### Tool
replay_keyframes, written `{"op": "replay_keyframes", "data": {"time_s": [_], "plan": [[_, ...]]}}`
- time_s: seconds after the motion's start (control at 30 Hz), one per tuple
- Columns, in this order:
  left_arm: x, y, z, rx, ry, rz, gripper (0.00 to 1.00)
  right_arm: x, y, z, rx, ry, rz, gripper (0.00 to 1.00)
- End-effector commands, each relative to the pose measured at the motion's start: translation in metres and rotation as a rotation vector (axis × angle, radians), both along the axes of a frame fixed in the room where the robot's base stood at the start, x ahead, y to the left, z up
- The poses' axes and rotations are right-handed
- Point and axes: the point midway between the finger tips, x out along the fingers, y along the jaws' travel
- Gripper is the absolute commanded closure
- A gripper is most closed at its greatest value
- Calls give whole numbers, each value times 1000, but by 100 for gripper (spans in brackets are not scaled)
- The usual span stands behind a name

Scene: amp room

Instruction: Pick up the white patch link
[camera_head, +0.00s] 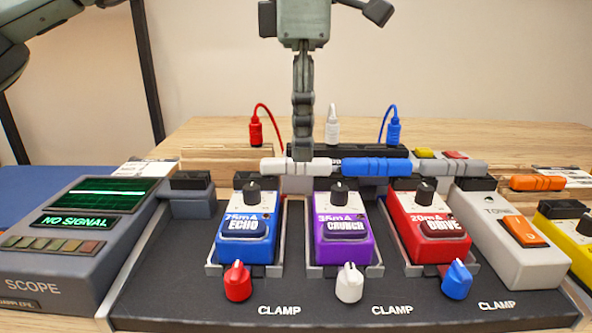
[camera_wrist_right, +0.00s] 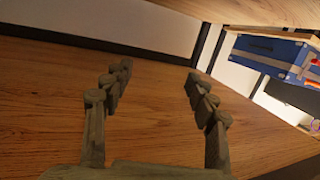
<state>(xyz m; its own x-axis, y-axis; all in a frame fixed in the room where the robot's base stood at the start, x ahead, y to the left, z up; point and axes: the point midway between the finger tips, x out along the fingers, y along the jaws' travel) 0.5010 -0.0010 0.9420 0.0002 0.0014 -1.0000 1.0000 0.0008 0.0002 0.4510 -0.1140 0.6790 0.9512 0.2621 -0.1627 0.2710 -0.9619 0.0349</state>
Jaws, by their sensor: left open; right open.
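The white patch link (camera_head: 320,167) lies across the back of the black pedalboard, behind the blue ECHO and purple CRUNCH pedals, end to end with a blue link (camera_head: 375,167).
Red (camera_head: 256,132), white (camera_head: 332,125) and blue (camera_head: 393,130) plugs stand upright close behind the links. A scope (camera_head: 60,262) is at left, a grey tuner-like box (camera_head: 520,262) at right.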

Motion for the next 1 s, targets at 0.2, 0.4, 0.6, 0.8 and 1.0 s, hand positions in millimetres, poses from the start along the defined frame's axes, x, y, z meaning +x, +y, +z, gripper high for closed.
{"op": "replay_keyframes", "data": {"time_s": [0.2,0.4,0.6,0.8,1.0], "plan": [[-1,0,-24,-2,-1,0,59,1,10,18,40,-85,19,42],[-1,0,-25,-2,-1,1,59,1,10,20,42,-90,19,42],[-1,0,-25,-3,-1,0,78,1,10,20,42,-89,19,42],[-1,0,-25,-3,-1,0,100,1,10,20,42,-89,19,42],[-1,-1,-24,-3,-1,0,100,1,10,20,42,-89,19,42]]}}
